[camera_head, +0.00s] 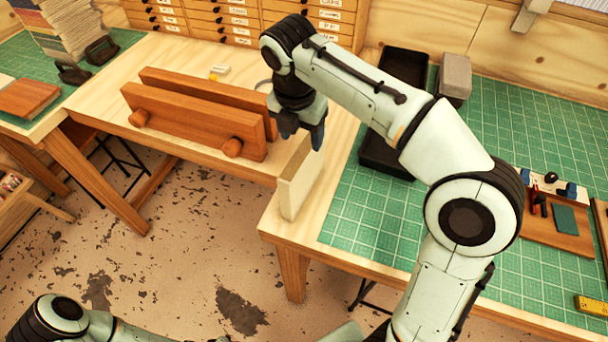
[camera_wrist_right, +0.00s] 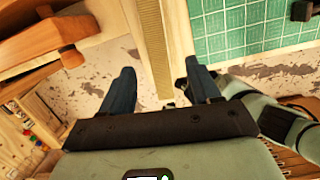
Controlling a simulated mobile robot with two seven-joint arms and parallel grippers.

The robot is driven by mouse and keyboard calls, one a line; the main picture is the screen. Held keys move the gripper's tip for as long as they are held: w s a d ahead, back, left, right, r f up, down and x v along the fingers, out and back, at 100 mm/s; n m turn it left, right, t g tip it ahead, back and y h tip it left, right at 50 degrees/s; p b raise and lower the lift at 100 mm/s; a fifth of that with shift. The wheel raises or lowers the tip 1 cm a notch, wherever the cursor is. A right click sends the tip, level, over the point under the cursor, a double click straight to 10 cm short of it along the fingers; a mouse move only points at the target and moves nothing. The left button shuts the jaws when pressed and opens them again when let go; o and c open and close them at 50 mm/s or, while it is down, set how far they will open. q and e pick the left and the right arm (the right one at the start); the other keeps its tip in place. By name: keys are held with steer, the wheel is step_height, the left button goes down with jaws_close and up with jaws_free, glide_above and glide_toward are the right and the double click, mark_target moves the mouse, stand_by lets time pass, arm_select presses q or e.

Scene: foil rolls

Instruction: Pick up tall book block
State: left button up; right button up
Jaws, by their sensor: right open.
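The tall book block (camera_head: 302,178) is a cream, upright slab at the left front corner of the right-hand table, beside the wooden press. My right gripper (camera_head: 300,132) is open just above its top, pointing down. In the right wrist view the block (camera_wrist_right: 155,45) shows as a narrow, striped tan strip. It runs between the two spread blue fingertips of the gripper (camera_wrist_right: 160,70), and neither finger visibly touches it. How far the fingers reach down its sides is unclear. My left gripper is out of view; only part of that arm shows at the lower left.
The wooden press (camera_head: 195,120) with round knobs stands close to the left of the block. A black tray (camera_head: 385,158) lies to its right on the green mat (camera_head: 365,215), with a grey block (camera_head: 455,75) behind. Wooden drawers (camera_head: 235,18) line the back.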

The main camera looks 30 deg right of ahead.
mark_target(303, 150)
steer(key=shift+w+f, duration=0.35)
steer(key=shift+f, duration=0.35)
steer(key=f, duration=0.2)
steer(key=d+f+b, duration=0.1)
steer(key=f, duration=0.1)
steer(key=shift+w+f, duration=0.2)
steer(key=shift+f, duration=0.2)
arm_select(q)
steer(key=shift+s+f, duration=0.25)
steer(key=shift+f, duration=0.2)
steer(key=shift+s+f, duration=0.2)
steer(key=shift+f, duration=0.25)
arm_select(e)
jaws_close()
steer(key=shift+r, duration=0.15)
